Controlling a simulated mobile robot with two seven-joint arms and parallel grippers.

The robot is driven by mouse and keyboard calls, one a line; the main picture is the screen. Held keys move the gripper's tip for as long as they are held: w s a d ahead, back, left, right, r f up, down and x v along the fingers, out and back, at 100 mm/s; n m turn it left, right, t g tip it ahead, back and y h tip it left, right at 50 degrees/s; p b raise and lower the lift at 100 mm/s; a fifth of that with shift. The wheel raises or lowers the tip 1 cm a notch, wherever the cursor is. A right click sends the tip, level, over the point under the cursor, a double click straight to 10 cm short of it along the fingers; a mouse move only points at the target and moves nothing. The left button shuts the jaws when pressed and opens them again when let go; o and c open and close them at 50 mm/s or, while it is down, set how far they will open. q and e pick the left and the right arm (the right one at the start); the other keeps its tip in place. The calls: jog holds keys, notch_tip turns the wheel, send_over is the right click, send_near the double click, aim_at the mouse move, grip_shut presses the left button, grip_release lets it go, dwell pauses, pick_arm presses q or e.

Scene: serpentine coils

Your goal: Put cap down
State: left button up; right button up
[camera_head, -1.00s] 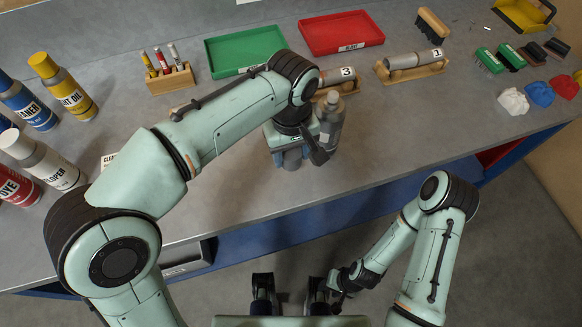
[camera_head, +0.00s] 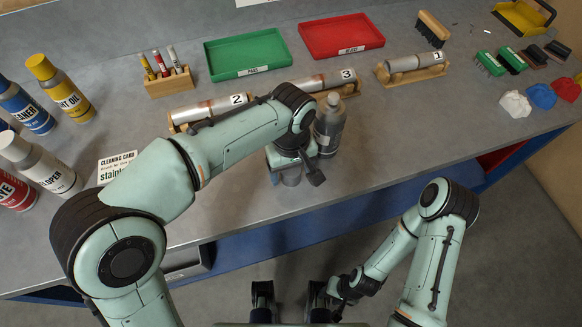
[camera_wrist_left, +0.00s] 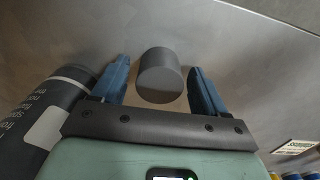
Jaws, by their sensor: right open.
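The cap (camera_wrist_left: 158,75) is a dark grey cylinder between my left gripper's blue fingers in the left wrist view, with a gap on each side. It appears to stand on the grey bench, but its contact is not clear. My left gripper (camera_head: 290,178) is open, low over the bench near its front edge; its fingertips (camera_wrist_left: 158,80) show in the wrist view. A grey bottle (camera_head: 329,127) stands upright just right of the gripper in the head view, and at left in the wrist view (camera_wrist_left: 45,115). My right gripper (camera_head: 335,288) is open and empty, below the bench front.
Metal cylinders lie in wooden cradles numbered 2 (camera_head: 210,110), 3 (camera_head: 328,82) and 1 (camera_head: 412,63) behind the left gripper. A green tray (camera_head: 247,72) and a red tray (camera_head: 340,52) lie farther back. Several bottles stand at left. The bench right of the grey bottle is clear.

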pick_arm(q)
notch_tip(320, 180, up, 12)
jog(key=p, duration=0.2)
jog(key=shift+r+p, duration=0.2)
jog(key=shift+p, duration=0.2)
dwell(0.6)
